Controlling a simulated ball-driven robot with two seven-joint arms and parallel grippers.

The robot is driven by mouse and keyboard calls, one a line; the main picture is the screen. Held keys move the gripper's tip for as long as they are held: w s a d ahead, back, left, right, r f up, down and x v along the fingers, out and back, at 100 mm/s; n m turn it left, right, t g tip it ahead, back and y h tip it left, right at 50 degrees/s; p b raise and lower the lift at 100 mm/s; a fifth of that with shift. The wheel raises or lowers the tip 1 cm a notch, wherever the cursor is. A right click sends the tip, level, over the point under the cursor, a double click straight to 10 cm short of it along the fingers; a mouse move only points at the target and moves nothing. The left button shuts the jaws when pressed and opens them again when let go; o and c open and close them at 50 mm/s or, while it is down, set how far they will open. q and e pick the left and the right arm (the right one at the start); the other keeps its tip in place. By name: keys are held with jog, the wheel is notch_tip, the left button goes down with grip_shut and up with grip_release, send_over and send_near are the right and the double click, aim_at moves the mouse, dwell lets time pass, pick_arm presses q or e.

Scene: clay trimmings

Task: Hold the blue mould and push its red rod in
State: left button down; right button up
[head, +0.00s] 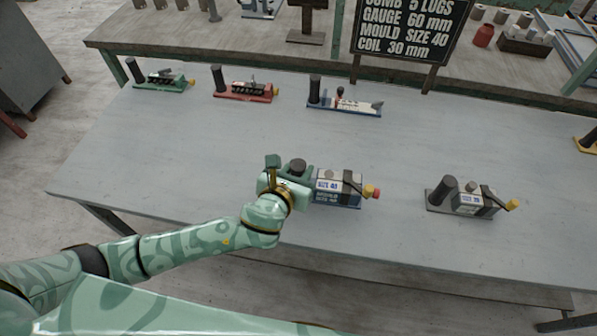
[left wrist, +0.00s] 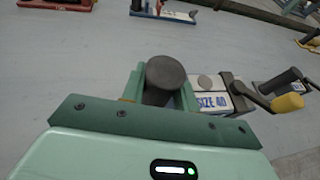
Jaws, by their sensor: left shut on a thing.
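The blue mould (head: 325,199) lies near the front middle of the table, with a pale top marked "SIZE 40", a black lever and a yellow knob (head: 368,190). In the left wrist view the mould's labelled top (left wrist: 212,101) lies right of my gripper; the red rod does not show there. My left gripper (head: 287,176) is shut on the mould's dark upright post (left wrist: 166,75) at its left end; the post stands between the fingers (left wrist: 162,92). My right gripper is out of view.
A grey mould (head: 474,202) with a dark post and yellow knob stands to the right. Green (head: 160,82), red (head: 245,91) and blue-based (head: 345,106) devices stand along the back. A black sign (head: 410,30) reads "MOULD SIZE 40". The table's (head: 220,140) middle is clear.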

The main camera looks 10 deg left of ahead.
pick_arm(q)
jog(key=shift+w+a+f+b, duration=0.15)
jog(key=shift+w+f+b, duration=0.4)
jog(key=shift+w+f, duration=0.4)
jog(key=shift+w+a+f+b, duration=0.15)
jog(key=shift+w+f+b, duration=0.5)
jog(key=shift+w, duration=0.4)
jog(key=shift+f, duration=0.1)
jog(key=shift+w+a+f+b, duration=0.15)
jog(key=shift+w+f+b, duration=0.4)
jog(key=shift+w+f, duration=0.35)
jog(key=shift+r, duration=0.15)
jog(key=shift+p, duration=0.4)
jog(key=shift+f, duration=0.35)
